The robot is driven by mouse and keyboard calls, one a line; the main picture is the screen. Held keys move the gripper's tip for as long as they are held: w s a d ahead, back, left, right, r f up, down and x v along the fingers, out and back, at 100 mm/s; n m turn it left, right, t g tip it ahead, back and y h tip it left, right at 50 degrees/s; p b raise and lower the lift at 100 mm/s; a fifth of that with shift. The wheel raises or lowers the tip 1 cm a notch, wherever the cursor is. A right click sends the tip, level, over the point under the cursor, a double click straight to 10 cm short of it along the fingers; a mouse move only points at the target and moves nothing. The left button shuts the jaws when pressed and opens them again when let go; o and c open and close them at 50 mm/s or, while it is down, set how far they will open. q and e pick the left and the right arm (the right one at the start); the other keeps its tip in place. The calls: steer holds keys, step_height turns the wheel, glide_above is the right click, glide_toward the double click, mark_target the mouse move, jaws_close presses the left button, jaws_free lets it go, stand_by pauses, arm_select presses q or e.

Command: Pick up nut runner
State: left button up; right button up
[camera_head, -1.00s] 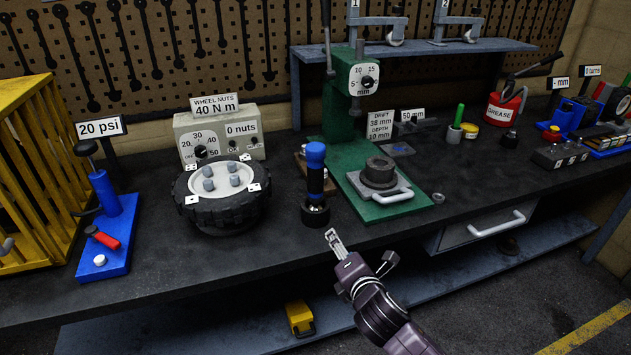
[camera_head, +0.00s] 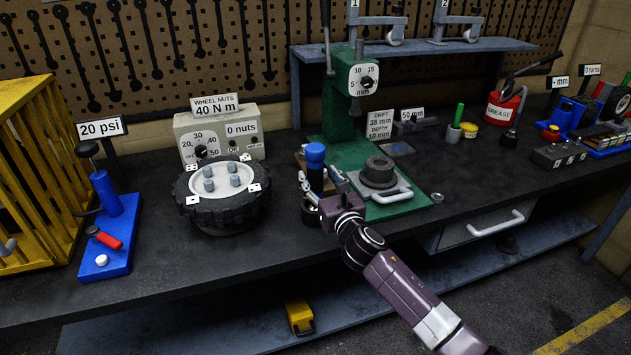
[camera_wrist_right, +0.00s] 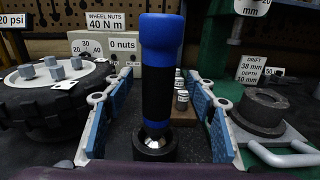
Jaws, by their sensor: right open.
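The nut runner (camera_head: 316,166), with a blue top and a black grip, stands upright on the bench in a dark round base. In the right wrist view the nut runner (camera_wrist_right: 158,75) stands between the two blue-padded fingers, with a gap on each side. My right gripper (camera_head: 320,186) is open around it in the head view and hides part of its lower body. The fingers also show in the right wrist view (camera_wrist_right: 157,120). My left gripper is not in view.
A wheel (camera_head: 222,207) with several nuts lies left of the nut runner, before the torque box (camera_head: 217,134). A green press (camera_head: 345,125) with a grey ring (camera_head: 379,172) and handled plate stands close on the right. A blue pump (camera_head: 108,205) is at far left.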

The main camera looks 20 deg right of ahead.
steer(key=shift+w+a, duration=0.2)
steer(key=shift+w, duration=1.3)
steer(key=shift+f, duration=0.1)
jaws_close()
steer(key=shift+r, duration=0.2)
